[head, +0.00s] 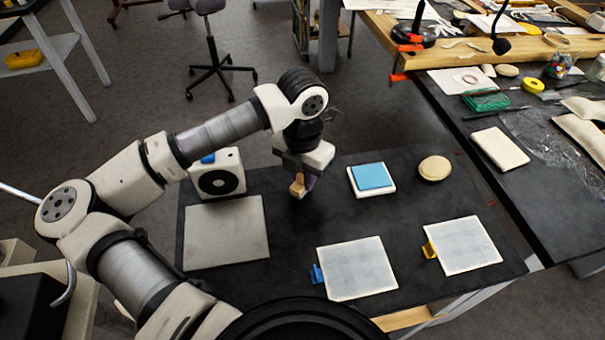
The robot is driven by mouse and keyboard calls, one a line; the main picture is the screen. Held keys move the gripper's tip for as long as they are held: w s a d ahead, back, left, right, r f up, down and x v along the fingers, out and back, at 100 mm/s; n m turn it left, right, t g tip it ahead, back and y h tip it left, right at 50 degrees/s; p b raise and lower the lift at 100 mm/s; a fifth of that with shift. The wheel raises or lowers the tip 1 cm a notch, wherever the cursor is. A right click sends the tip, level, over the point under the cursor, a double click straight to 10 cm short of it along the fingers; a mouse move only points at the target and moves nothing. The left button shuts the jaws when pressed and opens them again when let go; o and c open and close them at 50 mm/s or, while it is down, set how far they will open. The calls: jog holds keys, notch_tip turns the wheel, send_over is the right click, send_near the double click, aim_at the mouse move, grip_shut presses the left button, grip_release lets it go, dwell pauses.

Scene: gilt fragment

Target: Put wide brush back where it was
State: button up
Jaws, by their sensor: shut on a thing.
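My gripper (303,182) hangs pointing down over the back part of the dark table (290,230), between the white box and the blue pad. It is shut on a small tan, wood-coloured piece, which I take to be the wide brush (297,188). Only part of the brush shows; the fingers hide the rest. I cannot tell whether its lower end touches the table. No marked spot for the brush can be made out in this view.
A white box (231,184) with a black round face stands left, behind a grey square plate (226,232). A blue pad (371,176) on a white block and a round beige disc (434,168) lie right. Two pale tiles (357,268) (463,246) with blue and yellow tabs lie in front.

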jog(key=shift+f, duration=0.15)
jog(key=o, duration=0.9)
notch_tip(320, 180, up, 12)
jog(key=shift+r+b, duration=0.25)
jog(key=shift+b, duration=1)
